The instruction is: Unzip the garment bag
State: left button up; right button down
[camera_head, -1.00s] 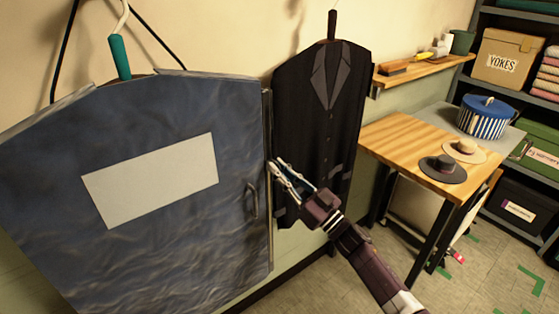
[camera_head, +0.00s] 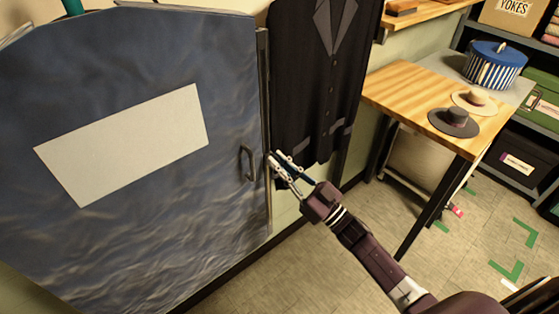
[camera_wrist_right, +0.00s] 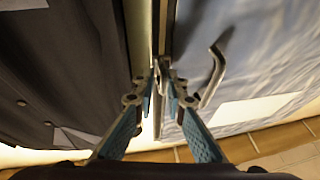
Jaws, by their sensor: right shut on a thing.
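The garment bag (camera_head: 120,60) is a large blue panel with a blank white label (camera_head: 125,145) and a curved grey handle (camera_head: 247,162) near its right edge. A pale strip with a dark edge (camera_head: 263,110) runs down that edge. My right gripper (camera_head: 278,160) is at this strip, level with the handle. In the right wrist view my right gripper (camera_wrist_right: 161,75) is shut at the strip, on a small part that looks like the zip pull, mostly hidden between the fingertips. The handle (camera_wrist_right: 214,72) is beside the fingers, apart from them. My left gripper is not in view.
A dark suit (camera_head: 318,90) hangs just right of the bag, close behind my right gripper. A wooden table (camera_head: 420,95) with two hats (camera_head: 454,121) and a striped blue box (camera_head: 495,65) stands further right. Shelves fill the far right. The floor between is mostly clear.

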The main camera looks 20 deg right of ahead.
jog(key=c, duration=2.1)
grip_release()
jog(key=shift+s+a+r, duration=0.1)
jog(key=shift+s+a, duration=0.1)
jog(key=shift+a, duration=0.2)
jog(key=shift+w+d, duration=0.1)
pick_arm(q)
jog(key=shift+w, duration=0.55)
pick_arm(e)
jog(key=v, duration=1.2)
